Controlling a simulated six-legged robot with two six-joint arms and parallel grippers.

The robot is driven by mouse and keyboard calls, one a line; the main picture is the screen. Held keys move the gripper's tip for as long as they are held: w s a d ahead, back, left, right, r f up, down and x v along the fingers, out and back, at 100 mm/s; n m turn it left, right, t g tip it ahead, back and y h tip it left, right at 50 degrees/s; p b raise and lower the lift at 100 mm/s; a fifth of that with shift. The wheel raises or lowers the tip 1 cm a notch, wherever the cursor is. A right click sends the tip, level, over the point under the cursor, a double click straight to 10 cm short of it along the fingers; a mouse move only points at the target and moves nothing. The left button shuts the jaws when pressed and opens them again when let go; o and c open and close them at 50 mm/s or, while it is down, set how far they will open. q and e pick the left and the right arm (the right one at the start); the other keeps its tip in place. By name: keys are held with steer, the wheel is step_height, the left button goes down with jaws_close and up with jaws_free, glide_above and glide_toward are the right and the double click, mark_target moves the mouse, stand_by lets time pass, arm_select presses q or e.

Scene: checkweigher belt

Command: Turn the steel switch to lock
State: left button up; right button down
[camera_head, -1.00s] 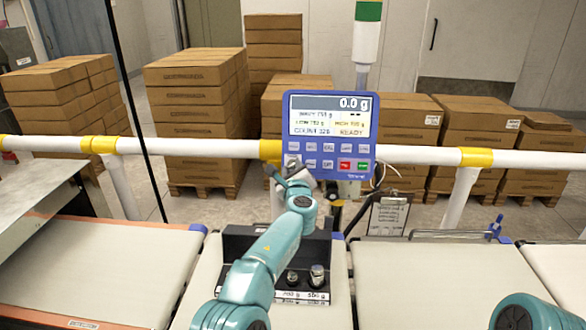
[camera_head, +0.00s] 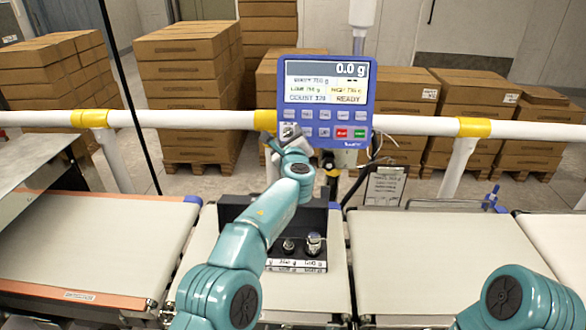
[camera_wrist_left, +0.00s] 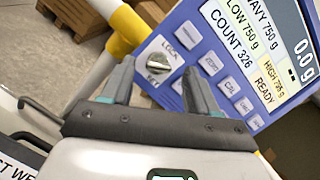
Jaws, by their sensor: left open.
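The steel switch (camera_wrist_left: 170,53) is a small metal knob on a pale plate at the corner of the blue checkweigher panel (camera_wrist_left: 222,62). The plate reads LOCK on one side; the label on the other side is partly hidden. Which mark the knob points to is unclear. My left gripper (camera_wrist_left: 158,84) is open, its fingertips just short of the knob, one on either side, with nothing between them. In the head view my left gripper (camera_head: 285,138) is at the panel's lower left corner and largely covers the switch. My right gripper is out of view.
Below is a black weight holder (camera_head: 233,207) with metal weights, between pale belts (camera_head: 440,250). A clipboard (camera_head: 384,187) hangs to the right. Stacked boxes (camera_head: 188,75) stand behind.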

arm_select(q)
steer(key=s+d+b, duration=0.2)
steer(key=s+b, duration=0.7)
steer(key=s, duration=0.6)
steer(key=shift+d+r, duration=0.15)
steer(key=shift+r, duration=0.15)
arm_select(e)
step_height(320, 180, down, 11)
arm_select(q)
steer(key=shift+c, duration=0.3)
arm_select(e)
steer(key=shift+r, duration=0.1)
